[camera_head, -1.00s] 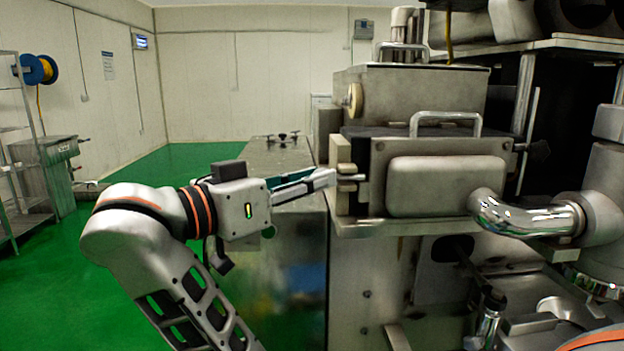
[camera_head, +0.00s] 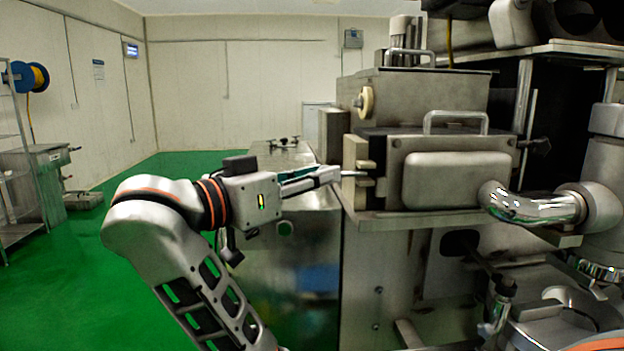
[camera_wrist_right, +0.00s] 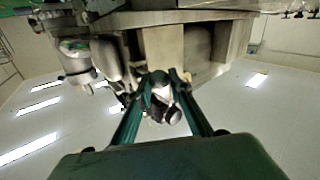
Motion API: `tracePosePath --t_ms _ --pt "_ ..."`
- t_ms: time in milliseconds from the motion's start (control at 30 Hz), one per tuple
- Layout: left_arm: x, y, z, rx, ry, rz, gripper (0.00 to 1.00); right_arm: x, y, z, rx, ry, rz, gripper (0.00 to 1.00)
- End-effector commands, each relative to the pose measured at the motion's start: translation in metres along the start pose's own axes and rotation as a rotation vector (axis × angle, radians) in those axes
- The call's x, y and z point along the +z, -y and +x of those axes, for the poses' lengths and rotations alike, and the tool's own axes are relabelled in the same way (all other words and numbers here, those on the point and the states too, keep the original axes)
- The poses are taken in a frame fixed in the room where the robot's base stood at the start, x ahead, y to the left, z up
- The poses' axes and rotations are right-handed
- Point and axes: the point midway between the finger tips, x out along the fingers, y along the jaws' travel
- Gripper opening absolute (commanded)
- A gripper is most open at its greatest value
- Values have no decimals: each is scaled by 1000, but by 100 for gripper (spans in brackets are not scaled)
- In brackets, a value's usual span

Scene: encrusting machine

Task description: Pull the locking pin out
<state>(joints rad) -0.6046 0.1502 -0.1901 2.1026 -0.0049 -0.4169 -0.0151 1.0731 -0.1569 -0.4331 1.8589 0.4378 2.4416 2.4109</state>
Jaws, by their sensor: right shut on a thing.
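The locking pin (camera_head: 353,174) is a thin grey rod at the left side of the machine's steel front housing, by two small pale lugs (camera_head: 364,165). In the head view my right gripper (camera_head: 335,174) reaches it from the left, with narrow grey and teal fingers shut on the pin's outer end. The pin spans from the fingertips to the lugs; I cannot tell how much is still inside them. In the right wrist view my green fingers (camera_wrist_right: 160,84) close around a shiny grey and dark piece before a tan block. My left gripper is not in view.
The front housing has a bare metal handle (camera_head: 456,118) on top and a chrome elbow pipe (camera_head: 535,204) at the right. A steel cabinet (camera_head: 300,220) stands behind my right gripper. Green floor (camera_head: 75,270) lies open to the left.

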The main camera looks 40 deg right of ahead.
Motion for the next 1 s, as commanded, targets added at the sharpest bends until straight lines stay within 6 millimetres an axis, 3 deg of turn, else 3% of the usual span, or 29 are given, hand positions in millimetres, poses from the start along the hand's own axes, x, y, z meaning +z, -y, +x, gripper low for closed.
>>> tracePosePath --t_ms 200,233,300,700,1000 --pt "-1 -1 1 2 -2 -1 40 0 2 -2 -10 1 0 0" --pt "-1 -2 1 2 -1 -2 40 0 2 -2 -10 1 0 25" --pt "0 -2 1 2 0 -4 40 1 2 -2 -10 1 0 37" --pt "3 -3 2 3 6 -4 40 -5 0 -2 -6 1 2 37" --pt "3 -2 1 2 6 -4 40 -54 -6 -2 -8 2 6 37"
